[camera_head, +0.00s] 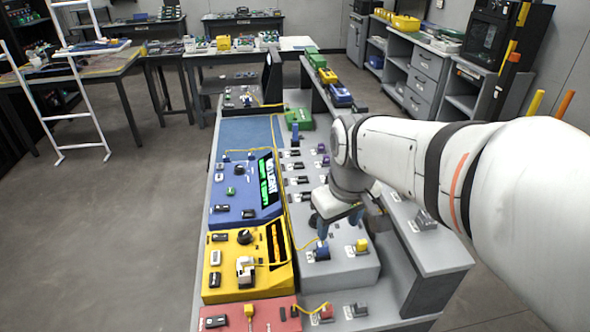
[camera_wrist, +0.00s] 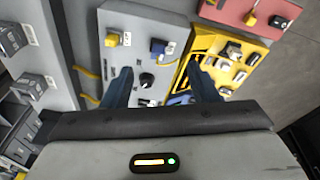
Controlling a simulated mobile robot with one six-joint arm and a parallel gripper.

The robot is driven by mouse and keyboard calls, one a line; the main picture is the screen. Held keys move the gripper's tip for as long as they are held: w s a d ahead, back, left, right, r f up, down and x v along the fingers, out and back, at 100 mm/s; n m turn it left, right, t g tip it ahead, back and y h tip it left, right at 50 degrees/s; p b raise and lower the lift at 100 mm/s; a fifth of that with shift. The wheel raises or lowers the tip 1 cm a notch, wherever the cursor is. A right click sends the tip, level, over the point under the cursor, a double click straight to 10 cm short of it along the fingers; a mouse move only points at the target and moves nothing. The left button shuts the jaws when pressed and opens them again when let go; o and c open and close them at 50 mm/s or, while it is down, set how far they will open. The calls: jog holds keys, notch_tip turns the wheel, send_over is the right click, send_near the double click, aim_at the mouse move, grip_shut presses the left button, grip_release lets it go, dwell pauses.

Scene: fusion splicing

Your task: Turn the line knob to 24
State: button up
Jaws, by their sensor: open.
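A small black knob (camera_wrist: 147,80) stands on the grey panel (camera_wrist: 171,18), between my gripper's fingers in the wrist view. I take it for the line knob, but its label and setting are not legible. My gripper (camera_wrist: 160,72) is open, with one blue finger on each side of the knob; I cannot tell whether either touches it. In the head view my gripper (camera_head: 338,222) is low over the grey panel (camera_head: 345,273), and this knob is hidden there by the gripper and arm.
The yellow panel (camera_head: 219,295), with another black knob (camera_head: 244,236), lies left of the gripper. The blue panel (camera_head: 235,208) with green lit text is farther back. A yellow connector (camera_head: 362,245) and a dark blue connector (camera_head: 321,252) stand close in front. A yellow cable (camera_head: 283,261) crosses between panels.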

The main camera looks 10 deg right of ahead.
jog(key=w+f+n+b, duration=0.1)
jog(key=w+f+n, duration=0.2)
jog(key=w, duration=0.3)
jog(key=w+f+n+g+b, duration=0.1)
jog(key=w+f+n, duration=0.1)
jog(key=w, duration=0.4)
jog(key=w+f+n+g+b, duration=0.1)
jog(key=w+f+n+b, duration=0.1)
jog(key=w, duration=0.4)
jog(key=shift+w+d+f+n, duration=0.15)
jog(key=shift+f+n, duration=0.3)
jog(key=shift+n, duration=0.25)
jog(key=shift+w+d+f+n, duration=0.15)
jog(key=shift+f+n, duration=0.25)
jog(key=shift+n, duration=0.3)
notch_tip(320, 180, down, 8)
jog(key=shift+r, duration=0.15)
